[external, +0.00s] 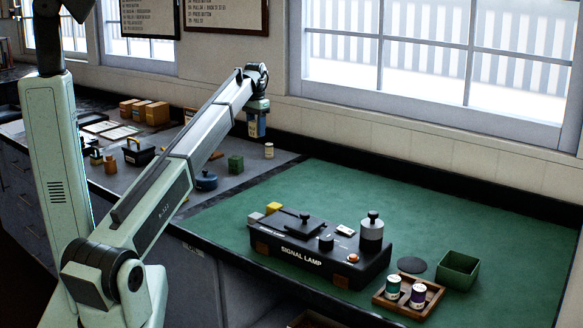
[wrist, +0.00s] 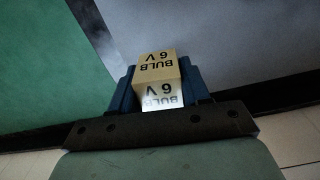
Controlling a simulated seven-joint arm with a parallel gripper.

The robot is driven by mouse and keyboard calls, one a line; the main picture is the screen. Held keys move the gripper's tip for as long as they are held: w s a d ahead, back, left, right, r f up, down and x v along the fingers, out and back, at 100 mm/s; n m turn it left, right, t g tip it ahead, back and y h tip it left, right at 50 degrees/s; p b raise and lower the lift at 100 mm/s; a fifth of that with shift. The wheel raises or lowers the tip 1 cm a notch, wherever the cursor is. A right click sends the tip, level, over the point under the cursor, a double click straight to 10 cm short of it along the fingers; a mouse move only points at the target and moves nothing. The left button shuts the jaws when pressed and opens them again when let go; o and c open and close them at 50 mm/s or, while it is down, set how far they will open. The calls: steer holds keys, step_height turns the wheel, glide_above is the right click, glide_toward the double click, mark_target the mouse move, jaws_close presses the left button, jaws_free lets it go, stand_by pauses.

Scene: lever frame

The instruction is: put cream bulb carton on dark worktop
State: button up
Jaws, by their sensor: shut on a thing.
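The cream bulb carton (wrist: 158,66), a small box printed BULB 6 V, is between the blue fingers of my gripper (wrist: 158,88) in the wrist view. My gripper is shut on it. In the external view my gripper (external: 257,124) hangs in the air near the back wall, with its fingers pointing down; the carton is hard to make out there. The dark worktop (external: 225,152) is the grey surface left of the green mat, below the gripper. It also shows on the right in the wrist view (wrist: 240,45), apart from the carton.
A pale can (external: 269,151), a green block (external: 235,163) and a round blue item (external: 206,181) stand on the dark worktop. The green mat (external: 440,210) holds the signal lamp box (external: 320,250), a wooden tray (external: 378,296) with two cans, and a green bin (external: 457,270).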

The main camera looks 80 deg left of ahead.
steer(key=w+d+r+m, duration=0.1)
steer(key=w+d+m, duration=0.1)
steer(key=w+d, duration=1)
steer(key=w+d+r+m, duration=0.1)
steer(key=w+d+m, duration=0.2)
steer(key=w+d, duration=0.95)
steer(key=s+d, duration=0.2)
steer(key=d, duration=0.9)
steer(key=s+d, duration=0.3)
steer(key=d, duration=0.7)
steer(key=s+d+f+n, duration=0.2)
steer(key=s+d+n, duration=0.1)
steer(key=s+n, duration=0.25)
steer(key=shift+n, duration=0.35)
steer(key=shift+w+f, duration=0.15)
steer(key=shift+f, duration=2.4)
steer(key=shift+w+f, duration=0.15)
steer(key=shift+f, duration=2.35)
